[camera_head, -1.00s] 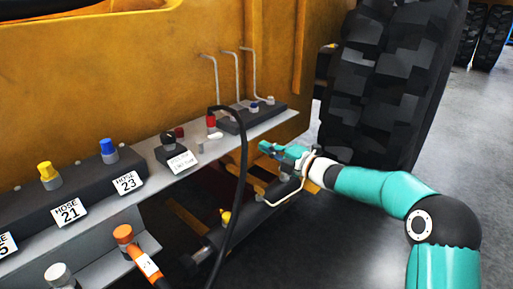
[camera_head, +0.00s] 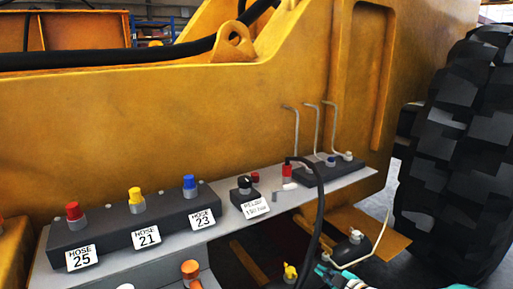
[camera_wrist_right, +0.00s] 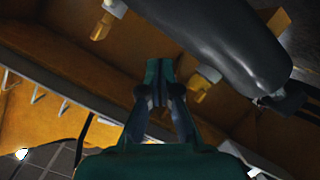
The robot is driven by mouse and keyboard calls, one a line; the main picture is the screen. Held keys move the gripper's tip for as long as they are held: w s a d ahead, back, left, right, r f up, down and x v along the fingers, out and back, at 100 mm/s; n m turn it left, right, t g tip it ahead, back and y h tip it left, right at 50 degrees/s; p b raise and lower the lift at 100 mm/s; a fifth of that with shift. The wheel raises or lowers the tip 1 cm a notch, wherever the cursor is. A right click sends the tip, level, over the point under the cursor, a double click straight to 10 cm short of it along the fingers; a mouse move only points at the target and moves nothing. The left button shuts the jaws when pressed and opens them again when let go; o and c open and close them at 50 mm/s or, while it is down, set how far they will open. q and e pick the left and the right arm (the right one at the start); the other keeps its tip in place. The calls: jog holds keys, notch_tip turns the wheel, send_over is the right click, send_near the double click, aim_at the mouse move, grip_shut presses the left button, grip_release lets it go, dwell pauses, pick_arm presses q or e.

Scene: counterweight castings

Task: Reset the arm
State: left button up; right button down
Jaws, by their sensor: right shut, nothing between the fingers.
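My right gripper (camera_head: 328,273) shows only in part at the bottom edge of the head view, below the shelf and beside a bent pale pipe. In the right wrist view the same gripper (camera_wrist_right: 160,72) has its teal fingers together with nothing between them. It points at the orange machine's underside, near a dark cylinder (camera_wrist_right: 215,45). I cannot tell whether it touches anything. Most of my right arm is below the head view. My left gripper is in neither view.
A grey shelf (camera_head: 225,232) on the orange machine (camera_head: 150,130) carries a block labelled HOSE 25, 21 and 23 with red, yellow and blue caps. A black hose (camera_head: 320,205) hangs from a red fitting. A large tyre (camera_head: 460,165) stands at right.

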jog(key=s+a+f+m+g+h, duration=0.1)
jog(key=s+a+f+m+g, duration=0.2)
jog(key=s+f, duration=0.45)
jog(key=s+a+f+m+g, duration=0.1)
jog(key=s+f+m+g, duration=0.1)
jog(key=s+f+m, duration=0.45)
jog(key=s+a+f+m+g+h, duration=0.1)
jog(key=s+a+f+m+g, duration=0.15)
jog(key=s+f, duration=0.65)
jog(key=s+a+f+m+g, duration=0.1)
jog(key=s+m+g, duration=0.3)
jog(key=s, duration=1.1)
notch_tip(320, 180, up, 18)
jog(key=p, duration=1.8)
jog(key=shift+w+a+n+g, duration=0.15)
jog(key=shift+w+n+g, duration=0.2)
jog(key=shift+n, duration=0.05)
jog(key=shift+f, duration=0.1)
